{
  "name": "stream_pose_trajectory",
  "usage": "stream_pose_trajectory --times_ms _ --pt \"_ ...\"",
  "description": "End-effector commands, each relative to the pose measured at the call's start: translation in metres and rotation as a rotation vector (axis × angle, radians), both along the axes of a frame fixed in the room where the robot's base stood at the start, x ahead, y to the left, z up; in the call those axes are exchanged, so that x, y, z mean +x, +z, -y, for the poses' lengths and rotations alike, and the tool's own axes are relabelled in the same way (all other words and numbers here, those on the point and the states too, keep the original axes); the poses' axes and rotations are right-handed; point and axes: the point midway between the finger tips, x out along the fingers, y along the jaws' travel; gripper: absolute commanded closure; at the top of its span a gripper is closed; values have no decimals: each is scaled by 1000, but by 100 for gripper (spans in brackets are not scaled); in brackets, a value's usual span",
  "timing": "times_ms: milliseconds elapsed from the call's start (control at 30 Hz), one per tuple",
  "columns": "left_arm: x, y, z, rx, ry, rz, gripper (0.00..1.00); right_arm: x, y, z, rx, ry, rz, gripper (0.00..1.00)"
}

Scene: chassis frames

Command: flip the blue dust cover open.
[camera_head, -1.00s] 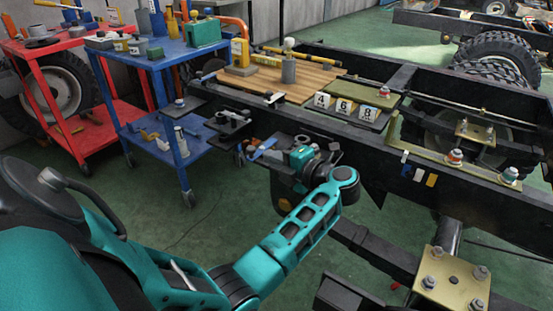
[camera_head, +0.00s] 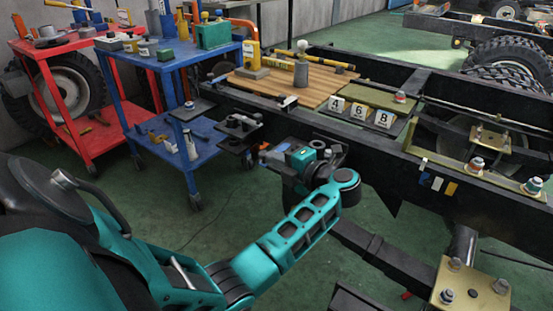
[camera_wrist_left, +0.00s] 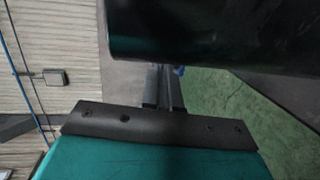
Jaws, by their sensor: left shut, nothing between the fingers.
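A small blue piece (camera_wrist_left: 180,70), which looks like part of the dust cover, shows just right of my finger tips in the wrist view. Most of it is hidden behind the dark body of my wrist, so I cannot tell how far it is tilted or whether I touch it. My left gripper (camera_head: 270,158) is shut and empty, beside the near side of the black chassis rail (camera_head: 300,117). Its fingers also show in the wrist view (camera_wrist_left: 164,88). My right gripper is out of view.
Small dark trays (camera_head: 238,127) stick out from the rail just left of my gripper. A blue cart (camera_head: 155,70) and a red cart (camera_head: 60,90) stand at left. A wooden board (camera_head: 285,84) and number blocks (camera_head: 360,112) lie on the chassis. Green floor below is mostly free.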

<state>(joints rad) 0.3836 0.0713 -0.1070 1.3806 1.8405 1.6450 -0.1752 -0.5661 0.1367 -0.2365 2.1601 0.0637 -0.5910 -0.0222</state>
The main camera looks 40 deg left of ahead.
Motion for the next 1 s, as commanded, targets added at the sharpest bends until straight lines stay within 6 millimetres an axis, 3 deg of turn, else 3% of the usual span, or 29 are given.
stream_pose_trajectory --times_ms 167,467,767,1000 --pt "-3 2 -2 -1 -34 -2 100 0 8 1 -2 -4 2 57" --pt "-4 1 -4 0 -81 -2 100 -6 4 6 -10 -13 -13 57" --pt "-10 5 -9 -2 -184 -3 100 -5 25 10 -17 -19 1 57" --pt "-18 9 -22 -1 -382 -7 100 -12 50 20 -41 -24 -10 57"
